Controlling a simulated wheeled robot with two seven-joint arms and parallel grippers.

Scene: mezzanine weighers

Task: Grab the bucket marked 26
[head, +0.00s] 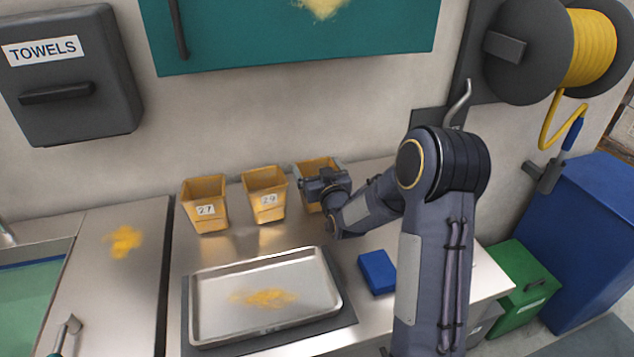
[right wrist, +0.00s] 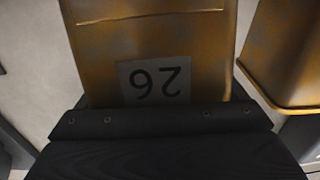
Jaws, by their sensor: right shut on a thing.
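The bucket marked 26 (head: 316,166) is a yellow-orange tapered bucket at the right end of a row at the back of the steel counter. My right gripper (head: 325,181) is at its front and covers part of it. In the right wrist view the bucket (right wrist: 155,45) fills the middle, with its 26 label upside down just beyond my right gripper (right wrist: 160,112). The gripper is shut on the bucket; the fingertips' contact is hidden. I cannot tell whether the bucket's base touches the counter. My left gripper is not in view.
Buckets marked 27 (head: 205,205) and 29 (head: 266,195) stand to its left. A steel tray (head: 325,312) with yellow powder sits in front, and a blue block (head: 377,271) lies right of it. A teal cabinet (head: 300,50) hangs above. A hose reel (head: 530,45) is at right.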

